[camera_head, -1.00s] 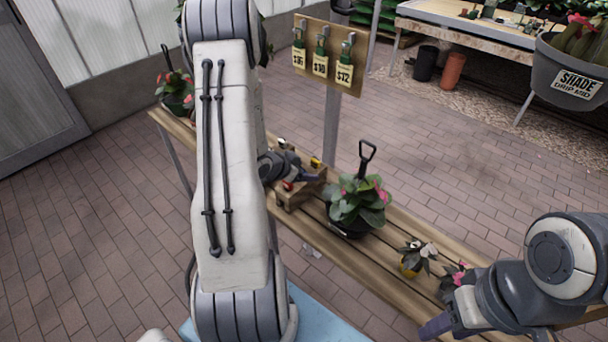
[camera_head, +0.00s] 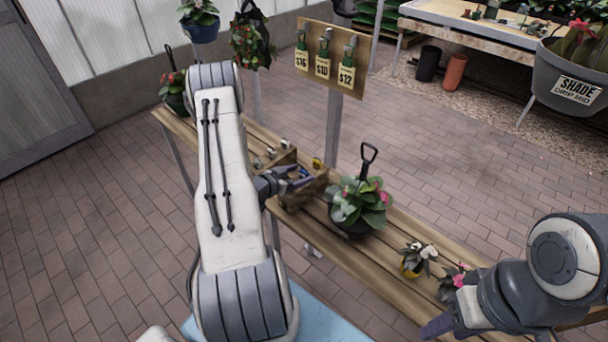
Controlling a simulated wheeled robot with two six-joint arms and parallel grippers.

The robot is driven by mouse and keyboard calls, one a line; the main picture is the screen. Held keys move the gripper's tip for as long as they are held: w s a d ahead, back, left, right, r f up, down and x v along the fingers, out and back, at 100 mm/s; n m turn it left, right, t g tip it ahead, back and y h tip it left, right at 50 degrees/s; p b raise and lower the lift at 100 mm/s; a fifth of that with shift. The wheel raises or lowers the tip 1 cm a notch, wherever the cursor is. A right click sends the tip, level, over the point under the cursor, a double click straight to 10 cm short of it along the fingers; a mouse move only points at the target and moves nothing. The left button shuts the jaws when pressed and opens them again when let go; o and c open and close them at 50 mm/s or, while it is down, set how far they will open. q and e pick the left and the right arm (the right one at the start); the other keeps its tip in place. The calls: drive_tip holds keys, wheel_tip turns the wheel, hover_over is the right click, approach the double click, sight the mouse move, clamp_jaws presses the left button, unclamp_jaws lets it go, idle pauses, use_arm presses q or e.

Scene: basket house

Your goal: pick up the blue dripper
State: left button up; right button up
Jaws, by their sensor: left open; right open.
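My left gripper (camera_head: 303,178) is open at the small wooden crate (camera_head: 300,199) on the slatted bench. Its fingers reach over the crate and hide part of what is there. A small blue patch shows by the fingers; I cannot tell whether it is the blue dripper or part of a finger. A small yellow-topped piece (camera_head: 317,163) stands at the crate's far side, and small grey pieces show to its left. My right gripper (camera_head: 437,327) is open at the lower right, low beside the bench's near edge and away from the crate.
A potted plant with pink flowers and a black-handled tool (camera_head: 358,203) stands just right of the crate. Smaller flowerpots (camera_head: 416,261) stand farther right on the bench (camera_head: 330,242). A price board (camera_head: 330,59) rises behind. Hanging pots (camera_head: 199,22) are at the upper left.

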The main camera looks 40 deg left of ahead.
use_arm(q)
drive_tip(key=shift+x, duration=1.3)
drive_tip(key=c, duration=1.1)
drive_tip(key=shift+r, duration=0.1)
wheel_tip(320, 180, up, 10)
drive_tip(key=shift+f, duration=0.1)
